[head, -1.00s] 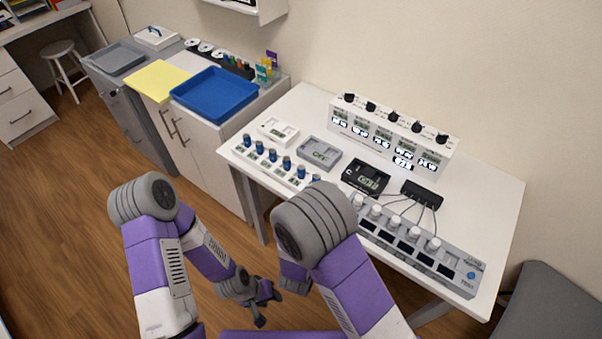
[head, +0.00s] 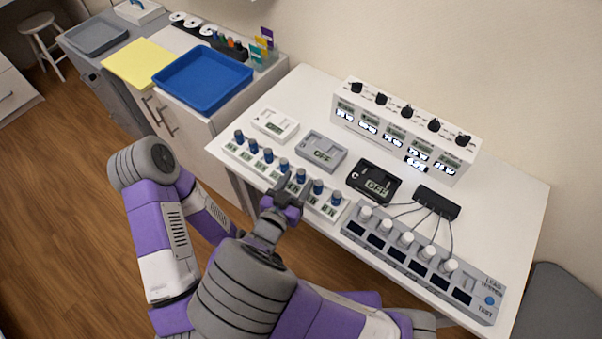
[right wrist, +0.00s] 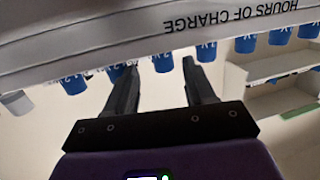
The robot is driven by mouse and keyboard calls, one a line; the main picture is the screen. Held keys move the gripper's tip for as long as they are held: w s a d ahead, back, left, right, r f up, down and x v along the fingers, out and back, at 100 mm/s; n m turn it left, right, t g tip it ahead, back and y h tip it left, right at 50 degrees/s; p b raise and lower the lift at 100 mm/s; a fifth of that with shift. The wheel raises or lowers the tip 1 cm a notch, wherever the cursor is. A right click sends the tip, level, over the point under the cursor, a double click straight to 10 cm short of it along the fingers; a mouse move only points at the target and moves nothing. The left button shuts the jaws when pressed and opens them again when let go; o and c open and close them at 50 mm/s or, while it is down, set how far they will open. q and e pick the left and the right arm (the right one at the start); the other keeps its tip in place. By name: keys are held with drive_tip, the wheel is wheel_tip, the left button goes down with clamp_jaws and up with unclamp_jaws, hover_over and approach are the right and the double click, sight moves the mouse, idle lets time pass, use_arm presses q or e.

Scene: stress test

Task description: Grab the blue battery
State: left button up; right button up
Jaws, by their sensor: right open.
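Several upright blue batteries with grey tops stand in a row in a white rack (head: 232,152) along the table's front edge. One near the gripper is a blue battery (head: 318,187); another blue battery (head: 239,136) stands at the row's left end. My right gripper (head: 288,184) is at the front of the row, hiding part of it. In the right wrist view the right gripper (right wrist: 160,68) is open, with a blue battery (right wrist: 163,62) appearing between its fingertips. Another battery is partly behind the left-hand finger. I cannot tell whether they touch. My left gripper is hidden.
On the table (head: 500,200) are a grey charger (head: 322,150), a black meter (head: 374,183), a grey tester (head: 400,262) with white-topped cells, and a white display box (head: 405,130) at the back. A blue tray (head: 203,78) sits on the cabinet at left.

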sight(299, 177)
drive_tip(key=x, duration=0.2)
drive_tip(key=b+x, duration=0.1)
drive_tip(key=x, duration=0.1)
drive_tip(key=shift+w+a+f, duration=0.1)
drive_tip(key=shift+a+f, duration=0.1)
drive_tip(key=shift+a, duration=0.05)
clamp_jaws()
